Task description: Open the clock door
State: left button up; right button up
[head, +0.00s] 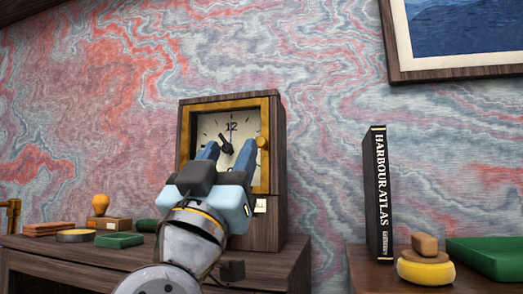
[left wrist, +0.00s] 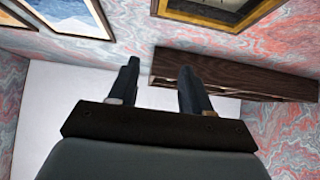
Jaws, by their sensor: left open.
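The clock (head: 280,130) is a dark wooden case standing upright on the desk, with a pale dial. Its gold-framed door (head: 240,103) looks closed against the case. A round gold knob (head: 262,142) sits on the right side of the door frame. My left gripper (head: 226,152) is open and empty in front of the dial, its fingers pointing up and toward the clock, left of the knob. It hides the lower dial and lower door frame. In the left wrist view my open fingers (left wrist: 157,85) have nothing between them. My right gripper is not in view.
The dark desk (head: 285,268) holds a green box (head: 119,240), a yellow-topped stamp (head: 100,206) and a round tin (head: 76,236) left of the clock. Right, beyond a gap, stand a black book (head: 378,195), a yellow round object (head: 426,270) and a green tray (head: 490,256).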

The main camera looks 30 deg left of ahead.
pick_arm(q)
send_near(260, 143)
jog(key=d+x, duration=0.1)
jog(key=x, duration=0.2)
jog(key=p+x, duration=0.1)
jog(key=x, duration=0.1)
jog(key=a+p+x, duration=0.1)
jog(key=x, duration=0.1)
jog(key=shift+w+r+p, duration=0.15)
jog(key=shift+r+p, duration=0.05)
jog(key=shift+p, duration=0.1)
jog(key=shift+w+a+r, duration=0.15)
jog(key=shift+w+r, duration=0.1)
jog(key=shift+w, duration=0.15)
jog(key=shift+h, duration=0.3)
grip_shut()
